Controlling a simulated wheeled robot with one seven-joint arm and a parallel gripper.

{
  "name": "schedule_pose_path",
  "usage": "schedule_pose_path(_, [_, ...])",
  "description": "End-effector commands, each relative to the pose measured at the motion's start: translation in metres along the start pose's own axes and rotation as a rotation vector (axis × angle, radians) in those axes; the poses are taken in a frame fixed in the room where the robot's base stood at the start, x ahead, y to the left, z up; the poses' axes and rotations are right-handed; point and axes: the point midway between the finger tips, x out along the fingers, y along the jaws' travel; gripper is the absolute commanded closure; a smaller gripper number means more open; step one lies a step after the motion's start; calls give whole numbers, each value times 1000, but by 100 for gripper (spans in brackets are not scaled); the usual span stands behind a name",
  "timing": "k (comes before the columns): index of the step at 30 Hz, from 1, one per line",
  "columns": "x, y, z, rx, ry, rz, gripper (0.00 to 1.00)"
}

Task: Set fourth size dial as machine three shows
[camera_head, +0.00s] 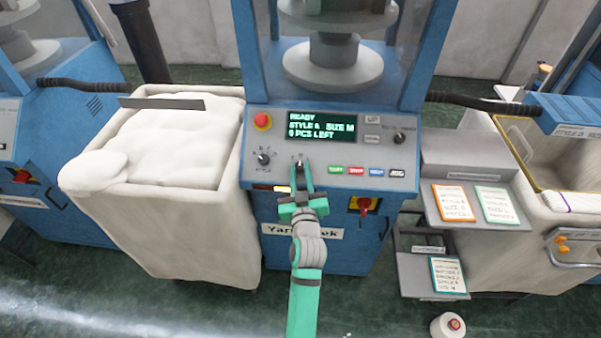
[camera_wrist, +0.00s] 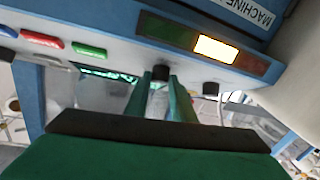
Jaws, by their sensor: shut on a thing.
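The blue knitting machine in the middle has a panel with a green-lit display (camera_head: 321,127) reading READY, what looks like STYLE 6, SIZE M, and 0 PCS LEFT. My gripper (camera_head: 301,168) is at the panel below the display, its fingers shut on a small dark dial (camera_head: 300,161). In the wrist view my gripper (camera_wrist: 160,84) has its fingertips at the dark dial (camera_wrist: 160,73). The fingers partly cover the dial, so its pointer and marks cannot be read. A second dial (camera_head: 264,158), the style dial, stands to its left; it also shows in the wrist view (camera_wrist: 211,88).
Coloured buttons (camera_head: 356,171) lie right of my gripper, with a third dial (camera_head: 399,138) above them. A red emergency button (camera_head: 262,121) is at the panel's upper left. An amber lamp (camera_wrist: 215,48) is lit. A white bin (camera_head: 185,225) stands left; cards (camera_head: 453,202) lie on a shelf right.

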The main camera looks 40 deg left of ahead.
Motion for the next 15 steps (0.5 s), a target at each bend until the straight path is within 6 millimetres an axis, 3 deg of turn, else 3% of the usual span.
schedule_pose_path(15, [0,-2,0,69,-4,97,100])
